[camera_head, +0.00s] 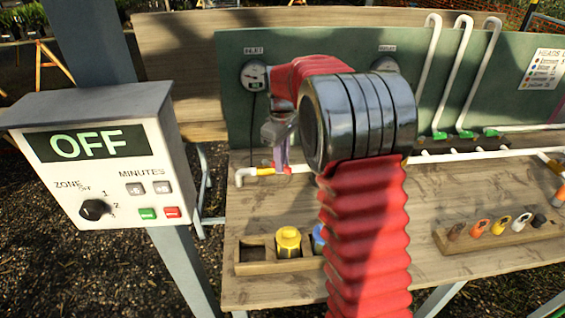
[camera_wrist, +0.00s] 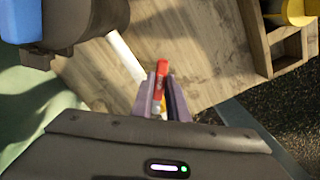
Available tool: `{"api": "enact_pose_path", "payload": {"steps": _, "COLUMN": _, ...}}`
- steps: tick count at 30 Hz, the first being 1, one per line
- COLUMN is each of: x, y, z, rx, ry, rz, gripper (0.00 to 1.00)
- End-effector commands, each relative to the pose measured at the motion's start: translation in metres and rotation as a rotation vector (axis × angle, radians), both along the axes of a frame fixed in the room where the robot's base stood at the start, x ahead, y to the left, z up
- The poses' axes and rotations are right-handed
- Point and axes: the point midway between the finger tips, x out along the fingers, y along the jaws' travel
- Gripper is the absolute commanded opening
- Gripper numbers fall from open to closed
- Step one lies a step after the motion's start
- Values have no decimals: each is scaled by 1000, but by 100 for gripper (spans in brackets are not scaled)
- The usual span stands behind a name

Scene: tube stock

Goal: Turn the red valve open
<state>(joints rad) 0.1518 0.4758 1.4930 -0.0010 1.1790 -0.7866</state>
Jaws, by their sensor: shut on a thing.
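The red valve (camera_wrist: 161,68) shows in the wrist view as a narrow red handle between the tips of my gripper (camera_wrist: 162,90). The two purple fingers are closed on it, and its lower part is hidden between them. In the head view my gripper (camera_head: 281,158) points down at the white pipe at the bench's left. A small red bit of the valve (camera_head: 287,170) shows beside the fingertips, next to a yellow fitting (camera_head: 265,171). How far the valve is turned I cannot tell.
A controller box (camera_head: 100,160) reading OFF stands at left. Two gauges (camera_head: 254,75) are on the green panel behind. A wooden tray (camera_head: 258,267) holds a yellow part (camera_head: 288,242) and a blue part (camera_head: 319,238). A wooden rack (camera_head: 480,238) of coloured fittings lies right.

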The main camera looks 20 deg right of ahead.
Motion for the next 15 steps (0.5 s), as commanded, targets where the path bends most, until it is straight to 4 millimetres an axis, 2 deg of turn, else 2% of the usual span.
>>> {"api": "enact_pose_path", "payload": {"steps": 1, "x": 8, "y": 0, "z": 3, "rx": 1, "ry": -18, "rz": 42, "gripper": 0}}
{"api": "enact_pose_path", "payload": {"steps": 15, "x": 29, "y": -15, "z": 3, "rx": -1, "ry": -19, "rz": 477, "gripper": 0}}
